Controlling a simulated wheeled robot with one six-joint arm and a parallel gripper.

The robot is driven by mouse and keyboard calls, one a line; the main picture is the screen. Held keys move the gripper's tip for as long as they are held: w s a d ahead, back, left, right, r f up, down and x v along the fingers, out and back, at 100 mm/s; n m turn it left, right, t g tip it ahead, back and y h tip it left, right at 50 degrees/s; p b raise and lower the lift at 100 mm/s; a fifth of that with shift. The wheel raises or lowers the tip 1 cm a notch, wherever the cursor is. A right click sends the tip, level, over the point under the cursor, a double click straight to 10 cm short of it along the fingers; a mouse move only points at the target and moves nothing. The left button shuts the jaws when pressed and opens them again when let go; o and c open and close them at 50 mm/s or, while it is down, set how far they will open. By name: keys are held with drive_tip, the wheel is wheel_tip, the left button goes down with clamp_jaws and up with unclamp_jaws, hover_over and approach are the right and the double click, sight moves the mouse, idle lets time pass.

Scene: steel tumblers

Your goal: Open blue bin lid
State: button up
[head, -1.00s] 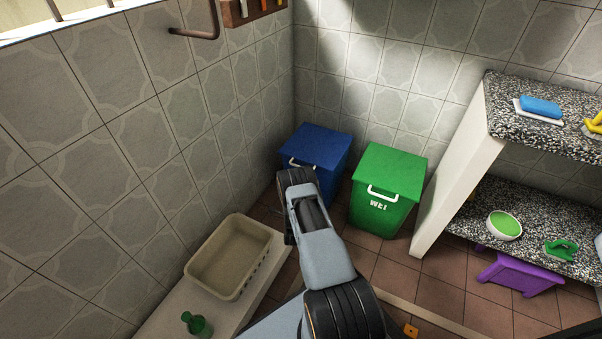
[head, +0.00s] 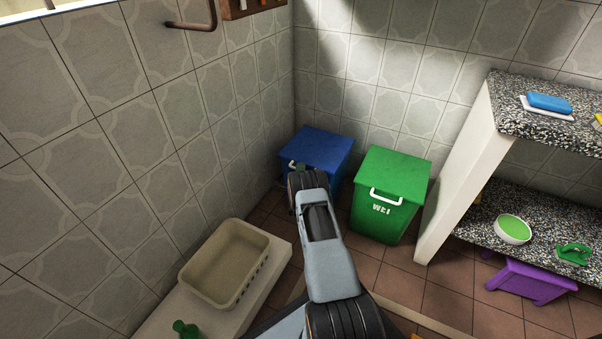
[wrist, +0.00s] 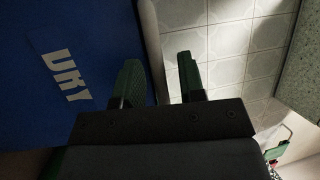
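The blue bin (head: 325,144) stands in the corner with its lid down. Its white handle (head: 291,163) is mostly hidden behind my arm in the head view. The wrist view shows the bin's blue face (wrist: 45,40) with white lettering close on the left. My gripper (wrist: 162,80) has its two green fingers apart, at the bin's edge. A pale grey strip (wrist: 149,25) runs down the edge, between the fingers in the picture. I cannot tell whether it is the handle, or whether a finger touches it.
A green bin (head: 392,190) with a white handle stands close to the right. A beige basin (head: 268,270) sits on a white ledge at the left. A speckled shelf unit (head: 455,170) stands at the right, with a purple stool (head: 535,285) under it. Tiled walls lie behind.

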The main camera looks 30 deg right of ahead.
clamp_jaws()
idle(0.4)
